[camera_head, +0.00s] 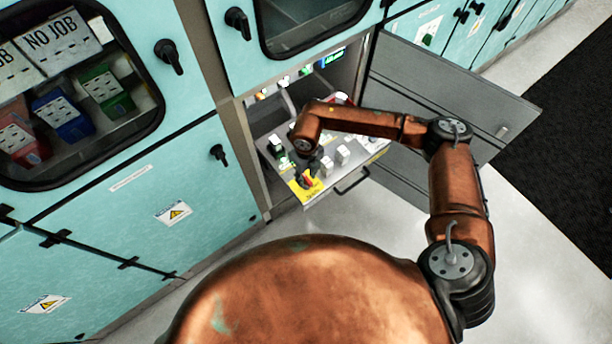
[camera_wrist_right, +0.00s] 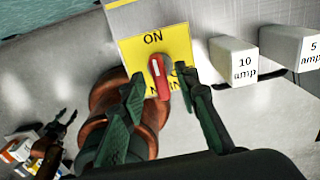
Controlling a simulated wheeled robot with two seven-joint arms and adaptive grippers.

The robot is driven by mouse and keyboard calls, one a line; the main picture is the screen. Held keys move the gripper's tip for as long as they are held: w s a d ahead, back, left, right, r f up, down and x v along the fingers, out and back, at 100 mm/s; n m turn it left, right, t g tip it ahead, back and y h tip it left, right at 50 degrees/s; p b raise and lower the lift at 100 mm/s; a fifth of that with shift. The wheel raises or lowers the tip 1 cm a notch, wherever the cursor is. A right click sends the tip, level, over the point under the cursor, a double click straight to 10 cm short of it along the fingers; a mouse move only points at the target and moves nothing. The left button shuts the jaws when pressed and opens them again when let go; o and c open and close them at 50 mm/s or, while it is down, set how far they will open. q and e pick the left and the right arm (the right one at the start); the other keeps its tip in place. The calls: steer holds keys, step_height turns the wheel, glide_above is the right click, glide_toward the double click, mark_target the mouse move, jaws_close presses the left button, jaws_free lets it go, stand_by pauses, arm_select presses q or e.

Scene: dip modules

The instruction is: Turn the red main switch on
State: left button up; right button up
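The red main switch (camera_wrist_right: 158,78) is a red handle with a white mark near its upper end, on a yellow plate (camera_wrist_right: 182,42) reading ON above it. The lettering below it is partly covered. In the right wrist view the handle stands nearly upright, leaning slightly left, its marked end towards ON. My right gripper (camera_wrist_right: 160,80) is open, one finger on each side of the handle; I cannot tell whether either touches it. In the head view my right gripper (camera_head: 307,172) is over the yellow plate (camera_head: 304,189).
The switch is on a pulled-out grey drawer panel (camera_head: 325,186) with white fuse blocks labelled 10 amp (camera_wrist_right: 233,60) and 5 amp (camera_wrist_right: 290,45) beside it. An open grey cabinet door (camera_head: 450,95) stands to the right. A small dark forked shape (camera_wrist_right: 52,138) shows low left in the wrist view.

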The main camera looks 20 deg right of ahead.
mark_target(306, 178)
steer(key=shift+r, duration=0.1)
step_height(306, 178, up, 12)
stand_by(0.5)
